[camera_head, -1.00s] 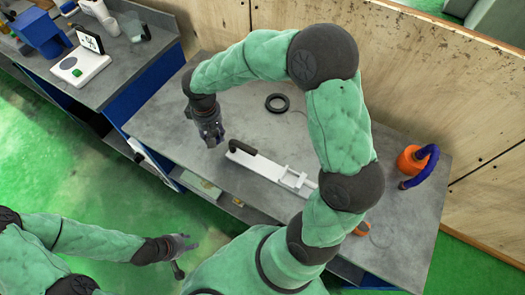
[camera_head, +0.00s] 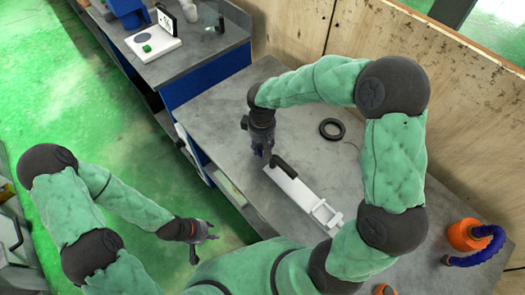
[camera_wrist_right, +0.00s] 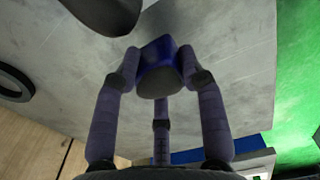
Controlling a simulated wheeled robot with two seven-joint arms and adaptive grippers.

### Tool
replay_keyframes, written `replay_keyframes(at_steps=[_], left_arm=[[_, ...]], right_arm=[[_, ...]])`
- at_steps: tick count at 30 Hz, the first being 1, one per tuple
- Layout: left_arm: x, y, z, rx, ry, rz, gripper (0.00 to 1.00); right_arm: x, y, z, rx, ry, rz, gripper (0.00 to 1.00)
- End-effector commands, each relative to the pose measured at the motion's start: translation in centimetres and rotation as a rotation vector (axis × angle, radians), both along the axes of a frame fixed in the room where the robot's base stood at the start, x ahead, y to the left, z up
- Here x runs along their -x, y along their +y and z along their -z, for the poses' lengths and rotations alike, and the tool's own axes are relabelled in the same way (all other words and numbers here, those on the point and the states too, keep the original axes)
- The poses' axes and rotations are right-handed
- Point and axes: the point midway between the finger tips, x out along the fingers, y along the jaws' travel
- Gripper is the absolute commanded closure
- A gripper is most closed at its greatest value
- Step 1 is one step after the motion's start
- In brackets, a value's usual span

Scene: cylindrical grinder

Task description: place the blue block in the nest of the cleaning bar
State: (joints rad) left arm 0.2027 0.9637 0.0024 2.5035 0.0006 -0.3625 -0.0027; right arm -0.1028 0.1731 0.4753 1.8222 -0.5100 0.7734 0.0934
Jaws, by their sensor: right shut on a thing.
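The cleaning bar (camera_head: 299,190) is a white bar with a black handle (camera_head: 284,167) near its far-left end and a white frame-like nest (camera_head: 326,212) at its near-right end, lying on the grey table. My right gripper (camera_head: 259,150) hangs over the table just beyond the handle end, away from the nest. In the right wrist view its three fingers (camera_wrist_right: 160,75) are shut on the blue block (camera_wrist_right: 158,52), whose grey end also shows. The inside of the nest is too small to read. My left gripper (camera_head: 200,240) is empty with spread fingers, off the table's left side.
A black ring (camera_head: 332,129) lies behind the bar and shows in the right wrist view (camera_wrist_right: 14,83). An orange object with a blue hose (camera_head: 472,240) stands at the right. A scale with a green piece (camera_head: 152,43) is on the far bench. A wooden wall (camera_head: 300,28) closes the back.

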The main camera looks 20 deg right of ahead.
Motion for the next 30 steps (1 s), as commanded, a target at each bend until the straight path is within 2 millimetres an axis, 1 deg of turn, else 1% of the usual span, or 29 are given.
replay_keyframes(at_steps=[1, 3, 6, 14, 18, 19, 21, 30], left_arm=[[0.0, 0.0, 0.5, 0.0, 0.0, 0.0, 0.6], [0.0, 0.0, 0.9, 0.0, 0.0, 0.0, 0.6], [0.0, 0.0, 1.2, 0.0, 0.0, 0.0, 0.6], [0.0, 0.0, 1.1, 0.0, 0.0, 0.0, 0.6], [0.0, 0.0, 1.4, 0.0, 0.0, 0.0, 0.6], [0.0, 0.0, 1.3, 0.0, 0.0, 0.0, 0.6], [0.0, 0.0, 1.3, 0.0, 0.0, 0.0, 0.6], [0.0, 0.0, 1.3, 0.0, 0.0, 0.0, 0.6]], right_arm=[[0.1, 0.0, 1.2, 0.0, 0.005, 0.001, 0.91], [0.1, 0.0, 2.4, 0.0, 0.005, 0.001, 0.91], [0.1, 0.0, 3.3, 0.001, 0.004, 0.0, 0.91], [0.1, 0.0, 3.3, 0.0, 0.002, 0.0, 0.91], [0.1, 0.0, 3.7, 0.0, 0.002, 0.0, 0.91], [0.1, 0.0, 3.7, 0.0, 0.002, 0.0, 0.53], [0.1, 0.0, 3.6, 0.0, 0.002, 0.0, 0.35], [0.1, 0.0, 3.6, 0.0, 0.002, 0.0, 0.35]])
